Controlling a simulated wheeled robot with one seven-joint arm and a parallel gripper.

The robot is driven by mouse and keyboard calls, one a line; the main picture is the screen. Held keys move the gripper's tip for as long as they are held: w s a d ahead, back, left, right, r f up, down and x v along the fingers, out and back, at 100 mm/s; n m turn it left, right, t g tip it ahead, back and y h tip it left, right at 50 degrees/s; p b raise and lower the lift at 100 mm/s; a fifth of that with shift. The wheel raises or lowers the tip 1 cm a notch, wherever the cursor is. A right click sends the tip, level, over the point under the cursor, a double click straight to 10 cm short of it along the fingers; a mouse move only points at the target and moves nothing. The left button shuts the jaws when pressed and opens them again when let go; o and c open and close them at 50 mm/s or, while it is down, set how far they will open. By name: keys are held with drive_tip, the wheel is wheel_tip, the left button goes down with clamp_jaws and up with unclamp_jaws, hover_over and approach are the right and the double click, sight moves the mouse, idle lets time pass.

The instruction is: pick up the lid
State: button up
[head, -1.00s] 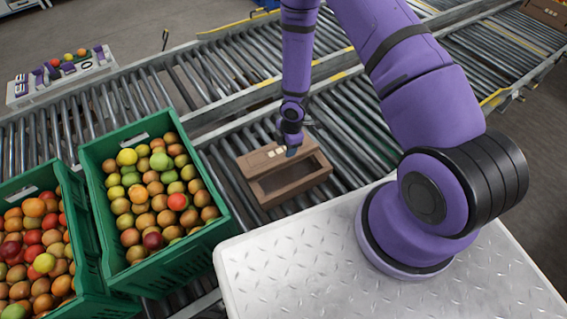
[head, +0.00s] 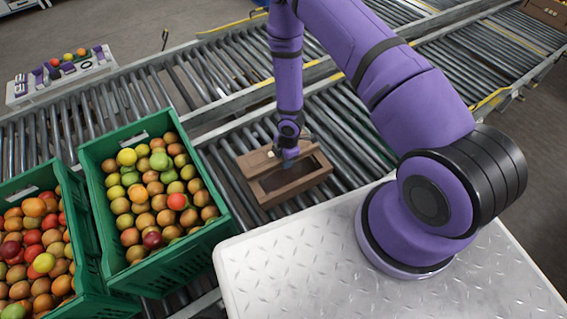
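A brown box (head: 293,196) sits on the roller conveyor, its dark inside showing through an opening on top. A flat brown panel (head: 257,162), which looks like the lid, lies across the far part of the box top and leaves the near part uncovered. My gripper (head: 288,165) points down at the panel's right part, close above it or touching; I cannot tell which. The wrist hides part of the panel and its small pale marks. The fingers are too small to show whether they are open or shut.
A green crate of mixed tomatoes (head: 217,232) stands just left of the box, with another green crate (head: 92,262) further left. The metal deck (head: 300,265) under my arm is bare. Conveyor rollers (head: 350,125) right of the box are clear.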

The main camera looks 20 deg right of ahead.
clamp_jaws()
wheel_tip(320, 180, up, 16)
drive_tip(key=shift+r, duration=0.25)
idle(2.1)
drive_tip(key=shift+w, duration=0.1)
